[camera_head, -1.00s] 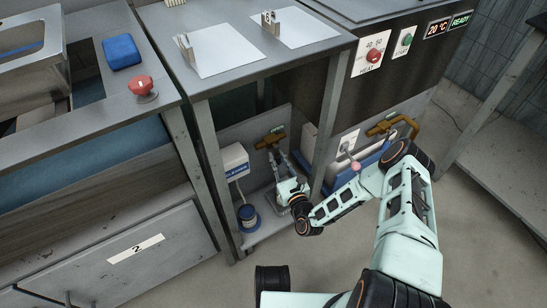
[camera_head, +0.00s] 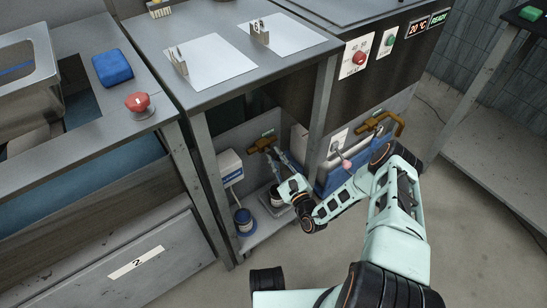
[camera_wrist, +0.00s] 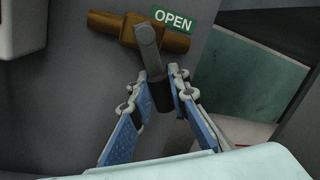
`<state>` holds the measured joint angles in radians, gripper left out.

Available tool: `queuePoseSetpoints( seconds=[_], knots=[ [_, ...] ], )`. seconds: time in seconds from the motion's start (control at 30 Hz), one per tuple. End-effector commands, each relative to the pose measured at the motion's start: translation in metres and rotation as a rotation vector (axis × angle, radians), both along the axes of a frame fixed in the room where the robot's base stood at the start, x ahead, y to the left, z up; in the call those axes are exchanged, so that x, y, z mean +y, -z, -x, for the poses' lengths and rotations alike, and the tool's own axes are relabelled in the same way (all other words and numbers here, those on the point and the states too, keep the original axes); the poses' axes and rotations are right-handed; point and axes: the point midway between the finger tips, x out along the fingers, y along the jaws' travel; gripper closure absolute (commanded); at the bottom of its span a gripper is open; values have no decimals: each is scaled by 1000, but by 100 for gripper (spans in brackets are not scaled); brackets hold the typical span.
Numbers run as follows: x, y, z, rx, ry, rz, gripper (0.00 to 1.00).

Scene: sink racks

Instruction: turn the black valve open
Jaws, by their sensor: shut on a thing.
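The valve is a brass body (camera_wrist: 112,25) on a grey panel under the counter, with a green OPEN label beside it. Its grey lever (camera_wrist: 148,48) slants down to a black grip (camera_wrist: 162,103). My gripper (camera_wrist: 162,82) is shut on the black grip, one blue-padded finger on each side. In the head view the brass body (camera_head: 262,144) shows in the left bay, with my gripper (camera_head: 278,157) just below and right of it. The lever is small and partly hidden there.
A white box (camera_head: 230,164) and blue-and-white can (camera_head: 244,219) stand left of my gripper. A dark canister (camera_head: 275,198) is below it. A counter leg (camera_head: 318,120) rises close on the right.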

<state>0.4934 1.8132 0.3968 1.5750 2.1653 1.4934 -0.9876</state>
Motion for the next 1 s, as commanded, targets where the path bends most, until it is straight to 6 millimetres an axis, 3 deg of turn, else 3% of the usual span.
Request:
queuePoseSetpoints(
  seconds=[0.73,0.77,0.8,0.9,1.0],
  knots=[
    [-4,-4,-4,-54,2,77,100],
    [-4,-4,-4,-54,2,77,83],
    [-4,-4,-4,-54,2,76,79],
    [-4,-4,-4,-54,2,76,68],
    [-4,-4,-3,-54,1,76,66]
  ],
)
